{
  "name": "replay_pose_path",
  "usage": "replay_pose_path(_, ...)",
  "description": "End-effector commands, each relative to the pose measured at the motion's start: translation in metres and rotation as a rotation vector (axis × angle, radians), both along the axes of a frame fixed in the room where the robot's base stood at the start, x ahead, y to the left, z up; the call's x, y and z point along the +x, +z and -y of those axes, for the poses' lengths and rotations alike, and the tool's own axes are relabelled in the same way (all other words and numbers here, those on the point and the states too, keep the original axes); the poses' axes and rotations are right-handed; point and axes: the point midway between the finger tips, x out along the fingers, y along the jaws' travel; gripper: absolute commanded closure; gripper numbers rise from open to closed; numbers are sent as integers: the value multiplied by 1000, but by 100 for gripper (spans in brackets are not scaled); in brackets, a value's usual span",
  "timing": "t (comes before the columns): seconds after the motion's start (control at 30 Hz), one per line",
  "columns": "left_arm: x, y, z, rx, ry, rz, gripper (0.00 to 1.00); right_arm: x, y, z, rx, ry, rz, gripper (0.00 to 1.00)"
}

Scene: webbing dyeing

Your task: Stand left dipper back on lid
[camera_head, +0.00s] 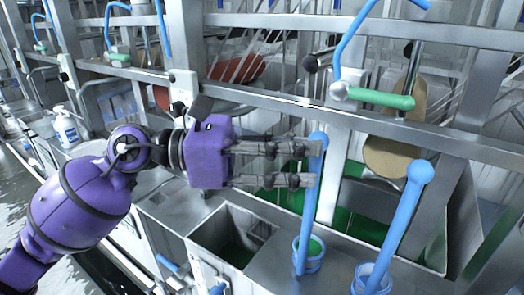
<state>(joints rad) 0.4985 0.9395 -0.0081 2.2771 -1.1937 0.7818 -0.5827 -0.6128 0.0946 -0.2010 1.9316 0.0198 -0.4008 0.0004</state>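The left dipper (309,215) is a blue rod with a rounded top. It stands nearly upright, its lower end in a small blue-rimmed cup with green inside (308,251). My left gripper (315,164) reaches in from the left at the upper part of this rod. Its two fingers are spread with a gap between them, and the fingertips overlap the rod in the picture. I cannot tell whether they touch it. A second blue dipper (399,225) leans to the right of it, in another blue-rimmed cup (371,279). I cannot make out a separate lid. My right gripper is out of view.
A square metal basin (235,234) with green inside lies below the gripper. Metal rails (300,103) cross behind it. A green-handled valve with a blue pipe (380,98) hangs at the upper right. A white pump bottle (65,127) stands at the left.

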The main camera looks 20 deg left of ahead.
Motion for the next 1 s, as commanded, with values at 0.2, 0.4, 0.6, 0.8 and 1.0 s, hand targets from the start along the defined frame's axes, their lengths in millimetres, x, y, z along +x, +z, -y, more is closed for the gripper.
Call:
replay_pose_path(0.2, -10, -4, -41, 2, 2, -7, 65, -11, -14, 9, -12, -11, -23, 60)
replay_pose_path(0.4, -16, 0, -63, 0, 0, -2, 65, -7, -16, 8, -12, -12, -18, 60)
replay_pose_path(0.6, -19, 2, -69, 1, -2, 1, 65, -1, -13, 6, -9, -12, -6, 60)
replay_pose_path(0.8, -19, 3, -69, 2, -1, 2, 65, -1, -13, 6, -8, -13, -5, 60)
replay_pose_path(1.0, -17, 0, -70, -35, 4, -32, 65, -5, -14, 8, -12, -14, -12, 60)
